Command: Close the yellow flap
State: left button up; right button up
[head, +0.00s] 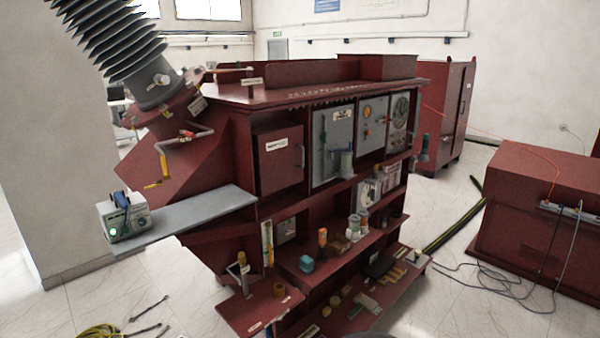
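The dark red transformer cabinet (240,150) stands in the middle of the head view. A bent grey pipe (165,147) comes out of its sloped left side, below the ribbed grey bushing (115,45). A small yellow piece (154,185) hangs at the pipe's lower end, tilted down to the left. It may be the yellow flap, but it is too small to tell its exact shape or whether it is open. A red fitting (187,134) sits at the pipe's upper part. Neither of my grippers is in view.
A grey shelf (195,215) juts out left from the cabinet and carries a small device (125,217) with a green light. Loose parts crowd the lower shelves. Cables (100,330) lie on the floor at lower left. Another red box (530,215) stands at right with cables beside it.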

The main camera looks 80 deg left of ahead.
aim_at(159, 182)
jog(key=u, duration=2.8)
jog(key=l+u, duration=0.1)
jog(key=u, duration=0.25)
jog(key=i+l+u, duration=0.1)
jog(key=u, duration=0.2)
jog(key=l+u, duration=0.2)
jog(key=u, duration=0.15)
jog(key=i, duration=0.05)
